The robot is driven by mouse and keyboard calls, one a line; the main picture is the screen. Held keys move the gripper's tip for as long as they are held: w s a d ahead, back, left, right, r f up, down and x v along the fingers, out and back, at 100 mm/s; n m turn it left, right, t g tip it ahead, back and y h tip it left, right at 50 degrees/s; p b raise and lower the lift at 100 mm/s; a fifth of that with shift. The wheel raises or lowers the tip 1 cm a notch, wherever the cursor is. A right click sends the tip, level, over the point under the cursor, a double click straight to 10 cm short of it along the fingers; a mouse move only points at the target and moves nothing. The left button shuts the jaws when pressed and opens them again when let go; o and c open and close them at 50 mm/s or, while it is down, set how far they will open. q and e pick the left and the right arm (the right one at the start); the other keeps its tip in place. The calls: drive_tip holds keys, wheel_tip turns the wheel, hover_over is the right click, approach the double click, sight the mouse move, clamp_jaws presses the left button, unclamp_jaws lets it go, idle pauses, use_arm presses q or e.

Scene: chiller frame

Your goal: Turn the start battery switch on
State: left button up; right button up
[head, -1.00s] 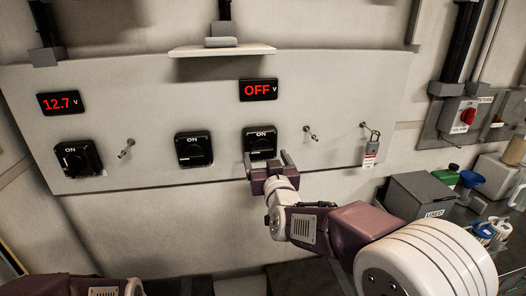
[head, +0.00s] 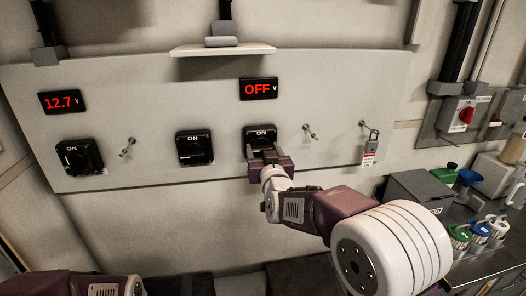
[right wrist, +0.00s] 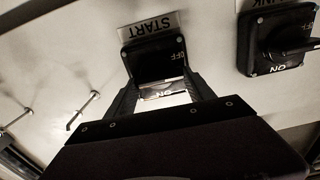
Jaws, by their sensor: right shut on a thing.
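The start battery switch is a black square rotary switch on the pale panel, below the display (head: 258,89) that reads OFF. Its upper plate with the ON mark shows in the head view (head: 259,132). In the right wrist view the switch (right wrist: 150,50) appears upside down beside a START label (right wrist: 152,27). My right gripper (head: 264,151) is shut on the switch's knob from the front; it also shows in the right wrist view (right wrist: 162,90). The fingers hide most of the knob, so its exact angle is unclear. My left gripper is out of view.
Two similar black switches stand to the left, one in the middle (head: 194,148) and one far left (head: 79,157) under a 12.7 V display (head: 63,101). Metal pins and a tagged padlock (head: 371,147) stick out from the panel. A shelf (head: 222,49) juts out above.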

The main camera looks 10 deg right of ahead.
drive_tip(key=shift+d+f+m+b, duration=0.1)
drive_tip(key=shift+m+b, duration=2.05)
drive_tip(key=shift+m, duration=0.8)
drive_tip(key=shift+d+f+m+b, duration=0.1)
drive_tip(key=shift+d+m+b, duration=0.05)
drive_tip(key=shift+m+b, duration=2.4)
drive_tip(key=shift+d+f+m+b, duration=0.1)
drive_tip(key=shift+m+b, duration=1.65)
drive_tip(key=shift+m, duration=1.55)
drive_tip(key=shift+r, duration=0.1)
drive_tip(key=o, duration=1.4)
